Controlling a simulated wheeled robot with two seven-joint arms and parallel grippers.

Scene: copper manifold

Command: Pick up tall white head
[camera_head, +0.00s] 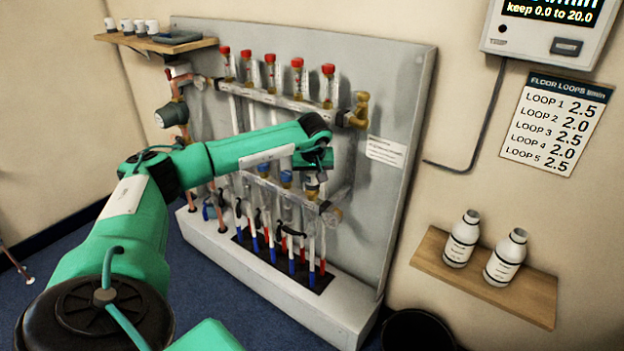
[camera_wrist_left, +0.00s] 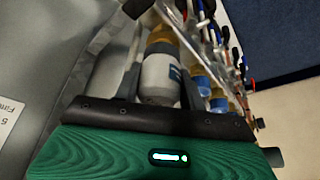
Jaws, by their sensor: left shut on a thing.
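My left gripper (camera_head: 314,172) is at the right end of the manifold's lower bar and is shut on the tall white head. In the left wrist view the tall white head (camera_wrist_left: 160,76) is a white cylinder with a dark blue label and a brass-coloured collar at its far end. It lies right in front of the gripper's dark edge (camera_wrist_left: 160,118). In the head view the head is mostly hidden by the gripper. Whether it is still seated on the bar I cannot tell. My right gripper is not in view.
Blue caps (camera_head: 286,177) stand along the lower bar beside the gripper. Red-topped flow gauges (camera_head: 297,80) line the upper bar. A wooden shelf (camera_head: 185,46) at upper left bears small white heads. A lower right shelf (camera_head: 535,300) holds two white bottles. A black bucket (camera_head: 415,330) stands below.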

